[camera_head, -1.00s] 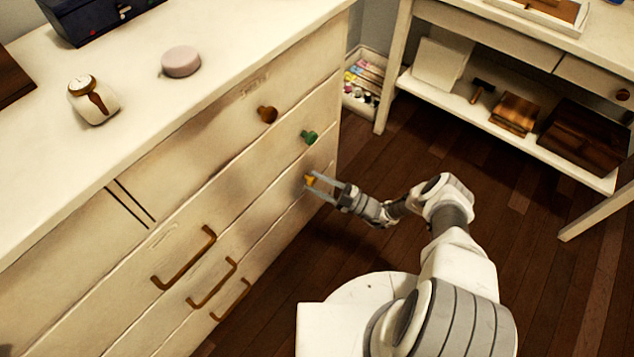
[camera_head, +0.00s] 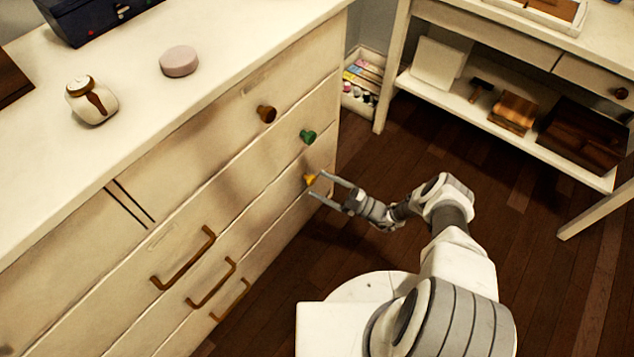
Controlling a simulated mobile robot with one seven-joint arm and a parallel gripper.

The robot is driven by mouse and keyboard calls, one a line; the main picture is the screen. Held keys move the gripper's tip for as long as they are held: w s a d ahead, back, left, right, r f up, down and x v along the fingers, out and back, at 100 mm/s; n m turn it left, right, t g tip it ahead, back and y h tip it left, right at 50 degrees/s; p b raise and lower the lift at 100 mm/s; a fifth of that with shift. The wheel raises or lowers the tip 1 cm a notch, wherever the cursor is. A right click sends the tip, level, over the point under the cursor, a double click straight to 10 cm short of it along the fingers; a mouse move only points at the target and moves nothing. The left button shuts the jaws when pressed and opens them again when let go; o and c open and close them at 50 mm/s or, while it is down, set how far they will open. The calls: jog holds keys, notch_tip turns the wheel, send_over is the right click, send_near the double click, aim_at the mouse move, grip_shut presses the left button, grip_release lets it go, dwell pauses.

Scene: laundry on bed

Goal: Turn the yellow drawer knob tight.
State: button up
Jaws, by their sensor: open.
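The yellow knob (camera_head: 310,180) is on the front of a lower drawer of the cream dresser (camera_head: 240,190), below the green knob (camera_head: 308,137) and the brown knob (camera_head: 266,114). My gripper (camera_head: 315,184) is open, with its two fingers pointing at the dresser front. The fingertips are close to the yellow knob, one above it to the right and one below it. I cannot tell whether either finger touches it. The knob shows clearly and its far side is hidden.
Brass handles (camera_head: 183,258) are on the drawers to the left. A white jar (camera_head: 92,101) and a pink disc (camera_head: 179,61) sit on the dresser top. A white shelf table (camera_head: 480,110) stands at the back right. Wooden floor (camera_head: 420,150) lies between them.

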jog(key=s+d, duration=0.5)
jog(key=d, duration=0.8)
jog(key=shift+s+d+f, duration=0.15)
jog(key=shift+d+f, duration=0.05)
jog(key=shift+f, duration=0.15)
